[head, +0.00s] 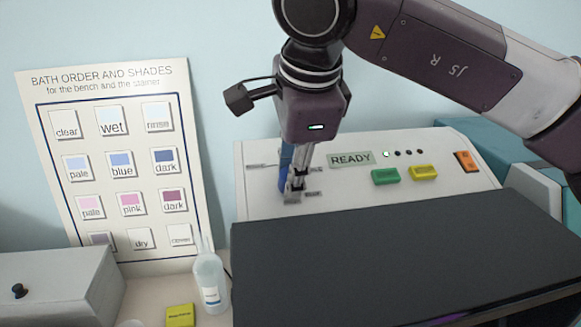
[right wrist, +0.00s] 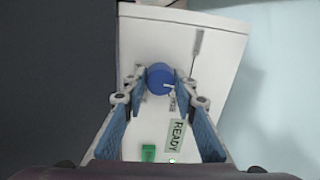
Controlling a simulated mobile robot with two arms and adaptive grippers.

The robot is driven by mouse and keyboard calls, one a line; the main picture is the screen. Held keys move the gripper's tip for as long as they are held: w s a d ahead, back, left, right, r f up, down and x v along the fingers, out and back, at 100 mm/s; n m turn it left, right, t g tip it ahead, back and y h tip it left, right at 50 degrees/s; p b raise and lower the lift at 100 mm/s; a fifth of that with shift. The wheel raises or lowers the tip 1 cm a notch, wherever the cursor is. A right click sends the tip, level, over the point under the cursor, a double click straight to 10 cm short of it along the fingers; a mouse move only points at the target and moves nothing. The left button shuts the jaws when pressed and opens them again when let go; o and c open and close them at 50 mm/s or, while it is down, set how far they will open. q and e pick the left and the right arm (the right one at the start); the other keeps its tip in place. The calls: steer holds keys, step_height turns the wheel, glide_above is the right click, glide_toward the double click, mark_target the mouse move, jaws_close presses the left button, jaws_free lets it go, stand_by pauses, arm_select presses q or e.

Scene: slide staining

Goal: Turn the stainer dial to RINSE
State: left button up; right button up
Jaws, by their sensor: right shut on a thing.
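The stainer (head: 445,180) is a white machine with a sloped panel and a dark lid in front. Its dial is a round blue knob (right wrist: 160,78) with a white pointer mark, seen in the right wrist view. My right gripper (right wrist: 162,82) is shut on the dial from above, one finger on each side. In the head view my right gripper (head: 292,193) reaches down to the left part of the panel and hides most of the dial. The small labels around the dial are too blurred or covered to read, so I cannot tell its setting. My left gripper is not in view.
The panel has a READY display (head: 351,159), a green button (head: 385,176), a yellow button (head: 424,172) and an orange switch (head: 465,161). A bottle (head: 211,283) and a yellow block (head: 180,316) stand left of the stainer. A bath chart (head: 115,165) leans behind.

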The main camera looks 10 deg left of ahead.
steer(key=shift+r+n, duration=0.1)
steer(key=shift+n, duration=0.5)
steer(key=o, duration=1.2)
steer(key=shift+c, duration=0.2)
steer(key=v, duration=1.2)
